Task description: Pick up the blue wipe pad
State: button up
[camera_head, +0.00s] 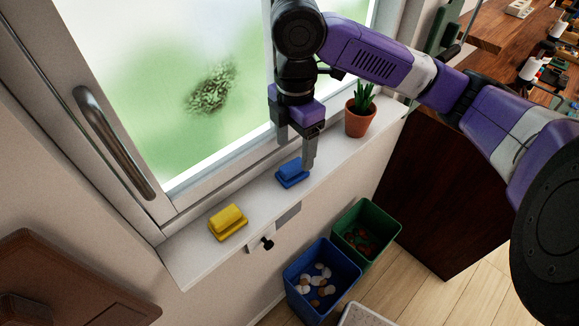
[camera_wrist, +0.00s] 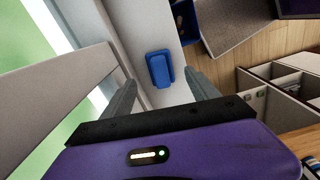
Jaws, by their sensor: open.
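The blue wipe pad (camera_head: 292,173) lies on the white windowsill (camera_head: 190,257), below and slightly left of my gripper (camera_head: 296,150) in the head view. In the wrist view the blue pad (camera_wrist: 160,69) shows beyond the fingertips, roughly between them and a little left of the middle. My gripper (camera_wrist: 158,92) is open with nothing between its fingers. It points down above the sill, close to the pad. I cannot tell whether a finger touches the pad.
A yellow wipe pad (camera_head: 228,222) sits left on the sill. A potted plant (camera_head: 360,117) stands to the right. The window frame (camera_head: 145,190) with its handle (camera_head: 112,142) rises behind. A blue bin (camera_head: 318,283) and a green bin (camera_head: 366,232) stand on the floor below.

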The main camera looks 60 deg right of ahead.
aim_at(294, 163)
jog(key=shift+f+p, duration=0.65)
jog(key=shift+f, duration=2.4)
jog(key=c, duration=1.4)
jog(key=shift+c, duration=0.2)
jog(key=shift+r, duration=0.25)
